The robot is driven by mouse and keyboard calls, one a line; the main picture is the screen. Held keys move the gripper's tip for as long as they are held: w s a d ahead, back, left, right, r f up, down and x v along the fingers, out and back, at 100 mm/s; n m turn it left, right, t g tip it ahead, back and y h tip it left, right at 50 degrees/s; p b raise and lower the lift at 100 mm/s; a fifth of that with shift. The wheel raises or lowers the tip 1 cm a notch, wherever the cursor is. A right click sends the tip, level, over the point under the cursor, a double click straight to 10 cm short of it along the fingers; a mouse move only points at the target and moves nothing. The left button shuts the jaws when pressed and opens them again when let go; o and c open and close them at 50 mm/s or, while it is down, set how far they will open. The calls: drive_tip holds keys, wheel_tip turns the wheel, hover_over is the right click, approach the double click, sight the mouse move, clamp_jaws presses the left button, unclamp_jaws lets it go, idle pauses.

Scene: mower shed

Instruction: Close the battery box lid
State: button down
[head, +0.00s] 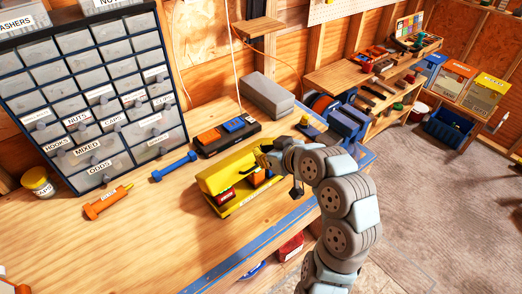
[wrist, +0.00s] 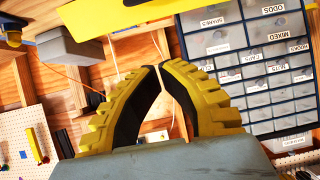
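The yellow battery box (head: 240,199) sits on the workbench in the head view, with red and orange pieces showing inside its open front. My gripper (head: 262,157) is at the box's upper right, close to the lid; contact cannot be told. In the wrist view its yellow, black-lined fingers (wrist: 160,67) meet at the tips with nothing seen between them. A yellow panel, apparently the lid (wrist: 130,20), crosses the top of that view.
A black charger (head: 226,136) with orange and blue packs lies behind the box. A grey case (head: 267,95) is farther back. A blue tool (head: 174,166) and an orange one (head: 107,202) lie left, before the drawer cabinet (head: 88,95).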

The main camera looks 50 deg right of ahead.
drive_tip(key=p, duration=0.2)
hover_over(247, 159)
wheel_tip(247, 159, down, 4)
drive_tip(key=shift+a+f, duration=0.1)
drive_tip(key=shift+f, duration=0.15)
drive_tip(key=shift+s+a+f+p, duration=0.1)
drive_tip(key=shift+s+f+p, duration=0.7)
drive_tip(key=shift+s+f, duration=0.55)
drive_tip(key=shift+s, duration=0.15)
drive_tip(key=shift+s+f+b, duration=0.2)
drive_tip(key=shift+f+b, duration=0.05)
drive_tip(key=shift+b, duration=0.45)
drive_tip(key=shift+t, duration=0.3)
